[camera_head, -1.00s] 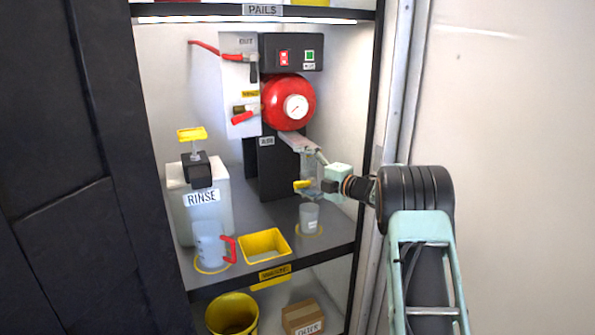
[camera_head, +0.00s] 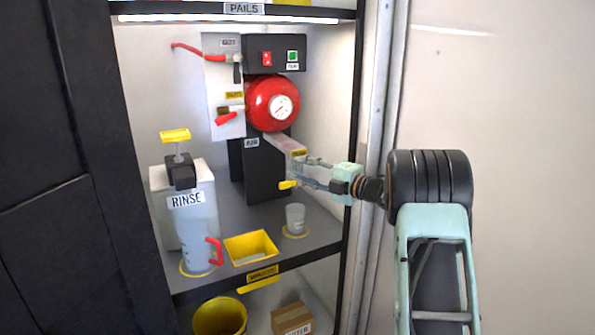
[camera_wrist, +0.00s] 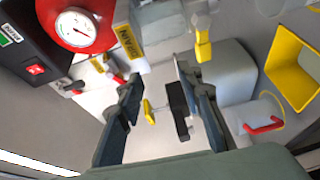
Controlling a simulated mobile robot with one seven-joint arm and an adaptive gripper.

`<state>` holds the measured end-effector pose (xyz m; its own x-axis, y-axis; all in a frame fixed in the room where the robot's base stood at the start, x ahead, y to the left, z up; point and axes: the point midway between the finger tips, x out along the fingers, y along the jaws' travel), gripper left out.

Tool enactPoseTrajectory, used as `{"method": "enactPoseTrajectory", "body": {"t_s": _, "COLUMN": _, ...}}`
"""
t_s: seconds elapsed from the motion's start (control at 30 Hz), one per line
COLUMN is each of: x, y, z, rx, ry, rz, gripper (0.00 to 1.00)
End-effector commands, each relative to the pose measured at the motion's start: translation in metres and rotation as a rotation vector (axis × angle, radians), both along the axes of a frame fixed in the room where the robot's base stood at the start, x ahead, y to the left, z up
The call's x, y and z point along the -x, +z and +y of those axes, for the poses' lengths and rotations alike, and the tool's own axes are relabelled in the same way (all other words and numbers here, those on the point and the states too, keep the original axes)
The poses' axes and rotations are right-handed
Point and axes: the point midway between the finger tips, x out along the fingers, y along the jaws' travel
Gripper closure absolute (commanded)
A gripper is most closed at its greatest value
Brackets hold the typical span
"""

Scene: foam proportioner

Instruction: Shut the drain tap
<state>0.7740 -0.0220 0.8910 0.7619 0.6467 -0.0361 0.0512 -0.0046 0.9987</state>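The drain tap's yellow lever (camera_head: 288,185) shows below the bracket labelled AIR, with a clear bowl partly hidden behind my fingers. It points left in the head view. In the wrist view the yellow lever (camera_wrist: 203,48) is above and right of the fingers, apart from them. A yellow label (camera_head: 299,153) is above it. My gripper (camera_head: 306,172) is just right of the tap, its fingers pointing left. In the wrist view my gripper (camera_wrist: 160,90) is open, with nothing held between the fingers. Contact with the tap cannot be told from the head view.
A clear cup (camera_head: 295,218) stands below the tap. A yellow tray (camera_head: 251,248), a red-handled jug (camera_head: 199,248) and the RINSE container (camera_head: 184,222) are to the left. The red tank (camera_head: 271,103) is above. The cabinet's right post (camera_head: 356,120) is close to my arm.

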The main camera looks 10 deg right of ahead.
Motion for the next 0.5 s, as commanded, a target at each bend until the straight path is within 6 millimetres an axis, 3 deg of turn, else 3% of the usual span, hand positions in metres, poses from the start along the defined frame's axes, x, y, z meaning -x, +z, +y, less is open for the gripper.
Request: {"method": "enactPoseTrajectory", "body": {"t_s": 0.5, "x": 0.028, "y": -0.002, "z": -0.022, "rx": 0.000, "ry": 0.003, "rz": 0.002, "gripper": 0.67}}
